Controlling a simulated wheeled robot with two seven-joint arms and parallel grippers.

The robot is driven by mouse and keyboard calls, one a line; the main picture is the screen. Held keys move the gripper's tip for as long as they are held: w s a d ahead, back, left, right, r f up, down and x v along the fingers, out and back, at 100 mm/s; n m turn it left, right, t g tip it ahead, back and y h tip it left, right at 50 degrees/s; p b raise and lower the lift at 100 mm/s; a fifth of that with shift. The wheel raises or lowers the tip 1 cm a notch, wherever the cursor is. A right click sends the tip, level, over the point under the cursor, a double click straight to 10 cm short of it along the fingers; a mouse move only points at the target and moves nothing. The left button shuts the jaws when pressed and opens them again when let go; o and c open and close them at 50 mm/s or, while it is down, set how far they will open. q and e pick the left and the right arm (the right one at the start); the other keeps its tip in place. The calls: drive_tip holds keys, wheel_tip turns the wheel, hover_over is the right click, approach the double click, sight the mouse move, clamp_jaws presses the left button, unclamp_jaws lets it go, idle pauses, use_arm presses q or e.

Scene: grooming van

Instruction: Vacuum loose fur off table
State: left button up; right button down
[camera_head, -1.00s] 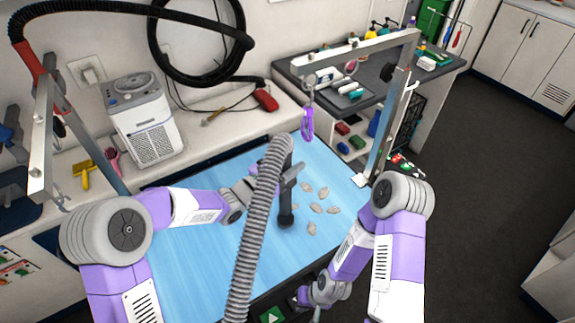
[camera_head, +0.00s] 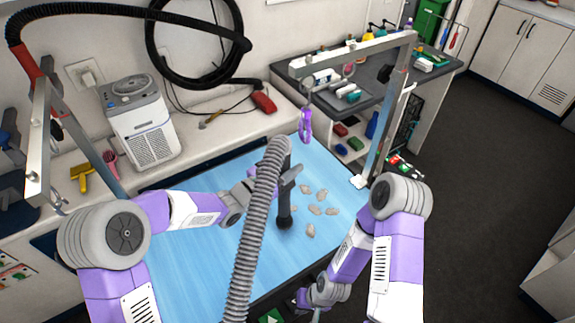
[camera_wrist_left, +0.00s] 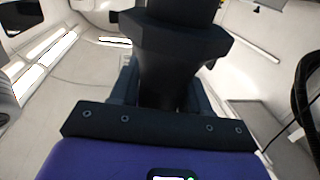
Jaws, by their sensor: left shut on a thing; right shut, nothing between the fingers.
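The grooming table (camera_head: 190,262) has a light blue top. Several pale tufts of loose fur (camera_head: 331,211) lie on its right part. My left gripper (camera_head: 287,179) is shut on the black vacuum wand (camera_head: 284,208), partly hidden behind the ribbed grey hose (camera_head: 257,225). The wand stands roughly upright just left of the tufts; I cannot tell whether its tip touches the table. The left wrist view shows a dark body of the held wand (camera_wrist_left: 170,60) close up. My right gripper (camera_head: 316,313) is low at the table's front edge, small and partly cut off, shut and empty.
A metal grooming arm (camera_head: 350,52) spans the table, with a purple loop (camera_head: 305,125) hanging from it. A white boxy appliance (camera_head: 142,120) stands on the back counter. A dark shelf unit (camera_head: 375,90) with bottles is at the back right. Dark floor is free at right.

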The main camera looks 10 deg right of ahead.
use_arm(q)
drive_tip(key=s+d+b, duration=0.3)
drive_tip(key=d+b, duration=0.1)
drive_tip(key=d, duration=0.3)
drive_tip(key=shift+s+d+b, duration=0.2)
drive_tip(key=shift+b, duration=0.1)
drive_tip(key=shift+r, duration=0.1)
idle(1.0)
drive_tip(key=w+d+p, duration=0.1)
drive_tip(key=w+d, duration=0.2)
drive_tip(key=w, duration=0.4)
drive_tip(key=shift+d, duration=0.3)
idle(1.1)
drive_tip(key=s+d+b, duration=0.1)
drive_tip(key=d+b, duration=0.1)
drive_tip(key=d, duration=0.6)
drive_tip(key=shift+b, duration=0.35)
idle(0.9)
